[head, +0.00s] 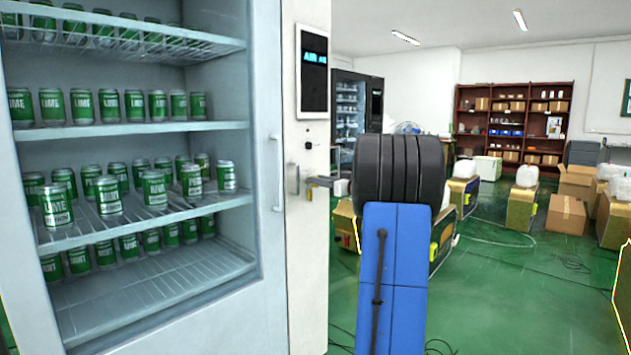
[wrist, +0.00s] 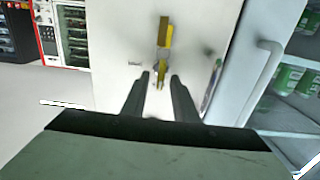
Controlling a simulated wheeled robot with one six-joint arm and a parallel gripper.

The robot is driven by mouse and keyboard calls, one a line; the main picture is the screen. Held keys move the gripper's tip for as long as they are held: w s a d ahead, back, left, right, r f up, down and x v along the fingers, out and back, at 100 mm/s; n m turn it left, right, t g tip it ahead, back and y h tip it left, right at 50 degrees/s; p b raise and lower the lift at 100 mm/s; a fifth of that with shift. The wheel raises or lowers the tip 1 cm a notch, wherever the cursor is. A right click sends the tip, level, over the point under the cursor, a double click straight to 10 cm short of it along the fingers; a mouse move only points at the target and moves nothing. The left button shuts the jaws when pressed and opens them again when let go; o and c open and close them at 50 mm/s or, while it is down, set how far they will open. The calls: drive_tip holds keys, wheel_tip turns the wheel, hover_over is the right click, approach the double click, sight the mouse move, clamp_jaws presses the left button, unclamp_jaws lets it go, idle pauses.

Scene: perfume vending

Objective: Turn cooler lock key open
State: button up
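The yellow key (wrist: 160,73) sits at the white side panel of the cooler in the wrist view, with a second yellow part (wrist: 165,31) just above it. My gripper (wrist: 160,77) points at the panel with its two dark fingers apart. The lower yellow part shows in the gap between the fingertips, and I see space on both sides of it. I cannot tell how deep it lies between the fingers. The key is not clear there.
The cooler (head: 275,300) holds shelves of green cans on the left. Its vertical door handle (head: 277,172) stands out near the panel and also shows in the wrist view (wrist: 242,75). A display (head: 313,72) is above. Green floor (head: 490,300) is open at right, with boxes beyond.

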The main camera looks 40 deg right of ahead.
drive_tip(key=shift+w+a, duration=0.1)
drive_tip(key=shift+w, duration=0.95)
clamp_jaws()
drive_tip(key=m, duration=0.4)
drive_tip(key=shift+d+m, duration=0.2)
drive_tip(key=shift+m, duration=0.2)
drive_tip(key=shift+d+f+m, duration=0.1)
drive_tip(key=shift+f+m, duration=0.05)
drive_tip(key=shift+m, duration=2)
drive_tip(key=shift+d+f+m, duration=0.15)
drive_tip(key=shift+f+m, duration=0.05)
drive_tip(key=shift+m, duration=2)
drive_tip(key=shift+d+f+m, duration=0.1)
drive_tip(key=shift+f+m, duration=0.05)
drive_tip(key=shift+m, duration=2)
